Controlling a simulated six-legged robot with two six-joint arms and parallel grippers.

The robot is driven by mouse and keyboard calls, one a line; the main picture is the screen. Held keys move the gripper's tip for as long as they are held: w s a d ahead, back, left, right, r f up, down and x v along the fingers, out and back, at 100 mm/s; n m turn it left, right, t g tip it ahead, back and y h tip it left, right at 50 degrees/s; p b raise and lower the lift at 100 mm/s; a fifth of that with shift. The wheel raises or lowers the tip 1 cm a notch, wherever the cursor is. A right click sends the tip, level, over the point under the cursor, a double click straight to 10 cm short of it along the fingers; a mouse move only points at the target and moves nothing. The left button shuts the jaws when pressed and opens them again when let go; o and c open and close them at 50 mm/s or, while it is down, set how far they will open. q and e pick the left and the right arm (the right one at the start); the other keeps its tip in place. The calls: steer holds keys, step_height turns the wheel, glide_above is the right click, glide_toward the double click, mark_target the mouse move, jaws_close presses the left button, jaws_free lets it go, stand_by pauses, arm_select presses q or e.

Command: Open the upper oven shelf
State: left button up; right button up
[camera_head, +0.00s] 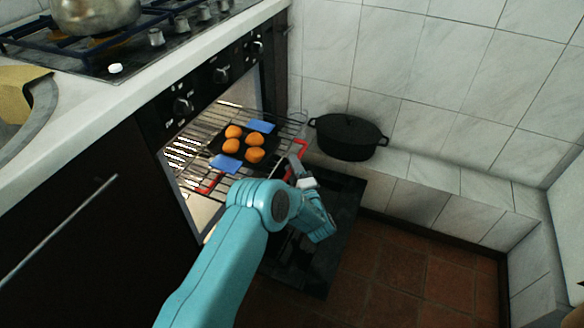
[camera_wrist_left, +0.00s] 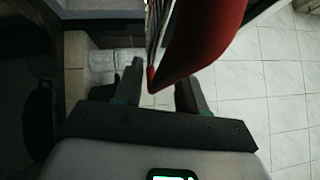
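A wire oven shelf (camera_head: 283,124) sticks out of the open oven at upper level, above the lowered dark door. Red parts (camera_head: 209,184) show at its front edge; my arm hides the stretch between them. On the shelf lies a black tray (camera_head: 216,146) with several orange-brown rolls and two blue pieces at its ends. My left gripper (camera_head: 297,168) is at the front right of the shelf, beside the red part. In the left wrist view, the red handle (camera_wrist_left: 205,35) reaches between the spread fingers of that gripper (camera_wrist_left: 160,90), with a gap beside the left finger. My right gripper is not in view.
A black lidded pot (camera_head: 348,138) stands on the tiled ledge right of the oven. The lowered oven door (camera_head: 338,205) lies under my left forearm. Countertop and hob (camera_head: 120,45) are above left. The tiled floor (camera_head: 420,275) at right is clear.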

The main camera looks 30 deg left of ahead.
arm_select(q)
steer(key=p+v, duration=0.4)
steer(key=v, duration=1.2)
steer(key=shift+s, duration=0.2)
steer(key=shift+s, duration=0.1)
